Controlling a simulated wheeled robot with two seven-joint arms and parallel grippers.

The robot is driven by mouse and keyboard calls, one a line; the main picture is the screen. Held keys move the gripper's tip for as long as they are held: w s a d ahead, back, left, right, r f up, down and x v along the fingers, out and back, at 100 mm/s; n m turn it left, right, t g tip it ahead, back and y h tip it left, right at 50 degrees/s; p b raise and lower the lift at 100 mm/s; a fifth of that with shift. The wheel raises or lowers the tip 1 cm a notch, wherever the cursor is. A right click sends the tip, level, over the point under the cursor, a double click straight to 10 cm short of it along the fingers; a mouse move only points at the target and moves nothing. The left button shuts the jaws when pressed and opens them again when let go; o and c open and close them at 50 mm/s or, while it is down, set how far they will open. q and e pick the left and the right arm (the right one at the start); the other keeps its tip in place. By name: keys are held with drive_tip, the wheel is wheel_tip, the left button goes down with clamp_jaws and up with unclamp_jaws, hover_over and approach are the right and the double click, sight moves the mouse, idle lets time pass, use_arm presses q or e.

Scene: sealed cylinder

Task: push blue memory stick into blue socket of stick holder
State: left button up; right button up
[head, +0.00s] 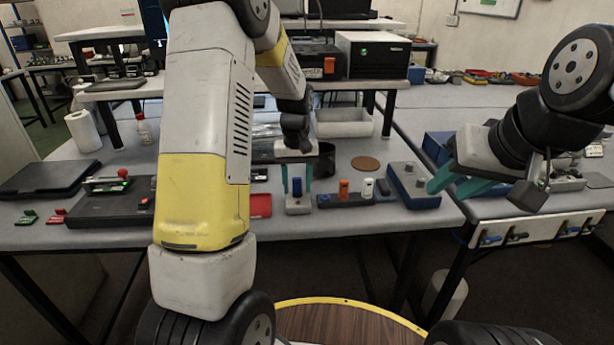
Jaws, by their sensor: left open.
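A blue memory stick (297,187) stands upright on a small grey block (298,206) near the table's front. My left gripper (297,183) points down with its two teal fingers on either side of the stick. It is open; whether a finger touches the stick is too small to tell. Right of it is a dark stick holder (356,200) with an orange stick (344,188) and a white stick (368,187) upright in it, and blue parts at its ends. The blue socket cannot be made out clearly. My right gripper (445,190) is open and empty at the right.
A blue-grey box (412,188) stands between the holder and my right gripper. A red item (260,206) lies left of the block. A brown disc (365,163) lies behind the holder. A dark device (110,203) sits at the left. My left arm hides the table's middle.

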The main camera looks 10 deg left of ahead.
sight(297, 178)
idle(0.4)
use_arm(q)
clamp_jaws()
idle(0.7)
drive_tip(key=shift+r, duration=0.1)
idle(0.6)
drive_tip(key=shift+r, duration=2.95)
drive_tip(key=d, duration=0.8)
drive_tip(key=shift+w, duration=0.45)
